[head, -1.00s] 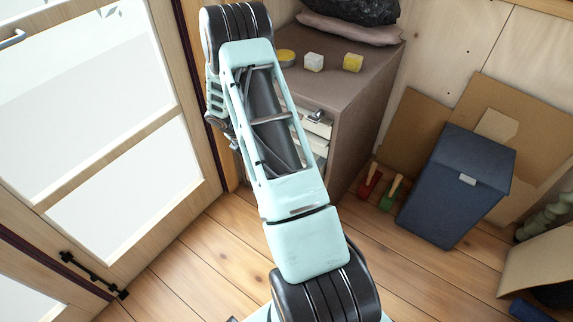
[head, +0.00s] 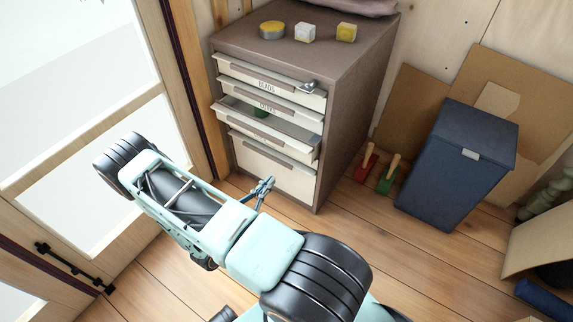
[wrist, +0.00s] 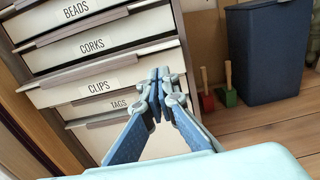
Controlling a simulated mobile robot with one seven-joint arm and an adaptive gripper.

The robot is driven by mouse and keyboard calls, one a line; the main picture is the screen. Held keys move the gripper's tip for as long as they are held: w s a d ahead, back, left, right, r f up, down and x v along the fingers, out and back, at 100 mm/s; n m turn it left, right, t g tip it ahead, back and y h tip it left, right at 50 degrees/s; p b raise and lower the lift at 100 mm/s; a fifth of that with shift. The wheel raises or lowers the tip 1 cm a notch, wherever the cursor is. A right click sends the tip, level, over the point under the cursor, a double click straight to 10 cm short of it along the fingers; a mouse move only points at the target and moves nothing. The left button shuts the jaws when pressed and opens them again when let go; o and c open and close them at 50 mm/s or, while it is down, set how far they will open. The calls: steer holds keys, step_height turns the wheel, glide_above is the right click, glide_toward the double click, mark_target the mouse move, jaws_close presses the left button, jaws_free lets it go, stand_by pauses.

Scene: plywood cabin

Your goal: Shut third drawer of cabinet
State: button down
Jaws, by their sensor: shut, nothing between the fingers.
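The brown cabinet (head: 350,110) has several pale drawers. The third drawer, labelled CLIPS (wrist: 110,85), sticks out past the others; in the head view it (head: 270,137) shows its open top, with something green inside. The BEADS drawer (head: 290,86) and CORKS drawer (wrist: 120,43) sit above it, and the TAGS drawer (wrist: 125,140) is below. My gripper (head: 264,185) is shut and empty. In the wrist view its fingertips (wrist: 158,80) overlap the right part of the CLIPS front; contact cannot be told.
A yellow tin (head: 271,30) and two small blocks (head: 305,33) (head: 346,33) sit on the cabinet top. A blue bin (head: 455,165) and red and green brushes (head: 367,168) (head: 387,182) stand to the right. A glazed door (head: 95,110) is at left. Wooden floor in front is clear.

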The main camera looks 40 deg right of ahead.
steer(key=b, duration=0.3)
glide_toward(301, 145)
steer(key=x, duration=0.4)
steer(key=shift+w+d+f, duration=0.2)
steer(key=shift+d+f, duration=0.1)
steer(key=shift+d, duration=0.05)
steer(key=shift+d, duration=0.1)
steer(key=x, duration=0.6)
steer(key=shift+d, duration=0.1)
steer(key=shift+w+d, duration=0.1)
steer(key=shift+d, duration=0.1)
steer(key=shift+r, duration=0.1)
